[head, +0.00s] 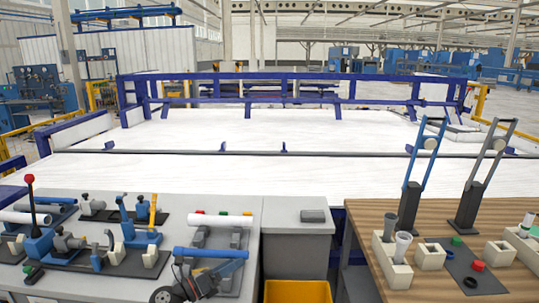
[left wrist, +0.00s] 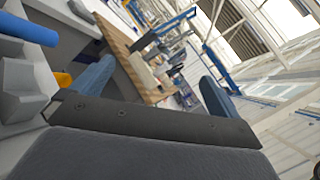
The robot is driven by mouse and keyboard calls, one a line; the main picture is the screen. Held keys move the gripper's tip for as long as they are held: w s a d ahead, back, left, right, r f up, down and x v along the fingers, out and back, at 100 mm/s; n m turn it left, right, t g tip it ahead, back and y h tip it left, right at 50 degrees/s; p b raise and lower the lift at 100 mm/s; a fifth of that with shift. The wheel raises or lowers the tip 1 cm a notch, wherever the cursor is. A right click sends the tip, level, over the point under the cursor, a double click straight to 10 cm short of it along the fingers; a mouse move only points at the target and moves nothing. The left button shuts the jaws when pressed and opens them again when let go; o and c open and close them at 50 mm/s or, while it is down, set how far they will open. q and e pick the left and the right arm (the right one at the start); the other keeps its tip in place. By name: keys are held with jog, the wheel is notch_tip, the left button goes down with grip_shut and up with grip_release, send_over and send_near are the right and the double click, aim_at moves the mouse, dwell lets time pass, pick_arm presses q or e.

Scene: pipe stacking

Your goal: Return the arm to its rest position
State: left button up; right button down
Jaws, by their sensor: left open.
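My left gripper (left wrist: 158,72) shows in the left wrist view, its two blue fingers spread apart with nothing between them. My right gripper is in neither view. On the grey bench in the head view, a blue pipe (head: 210,252) lies at the front right and a white pipe (head: 221,219) lies behind it. Another white pipe (head: 24,217) is at the far left. A blue pipe end (left wrist: 28,30) shows in the upper left of the wrist view, apart from the fingers.
The grey bench (head: 75,203) carries a red-knobbed lever tool (head: 30,205) and several clamps. A yellow bin (head: 297,291) stands between it and the wooden table (head: 365,215), which holds two tall stands and several beige blocks. A large white fenced surface (head: 280,130) lies behind.

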pick_arm(q)
jog(key=s+a+f+n+t+y, duration=0.25)
jog(key=a+n+t+y, duration=0.35)
jog(key=n, duration=0.6)
jog(key=s+a+f+n+t+y, duration=0.2)
jog(key=s+a+n+y, duration=0.15)
jog(key=n+y, duration=0.65)
jog(key=s+a+f+n+g+y, duration=0.3)
jog(key=s+f+n+g, duration=0.4)
jog(key=s+f+n, duration=0.35)
jog(key=s+d+f+n+g+h, duration=0.15)
jog(key=s+f+g, duration=0.3)
jog(key=s, duration=0.65)
jog(key=s+d+f+n+g+h, duration=0.1)
jog(key=s+f+n+g, duration=0.3)
jog(key=s, duration=0.7)
jog(key=s+d+f+g, duration=0.1)
jog(key=d+f, duration=0.1)
jog(key=f, duration=1.1)
jog(key=s+d+f+m+g, duration=0.1)
jog(key=d+f, duration=0.2)
jog(key=f, duration=1)
jog(key=shift+f+h, duration=0.2)
jog(key=shift+h, duration=0.25)
jog(key=shift+g, duration=0.25)
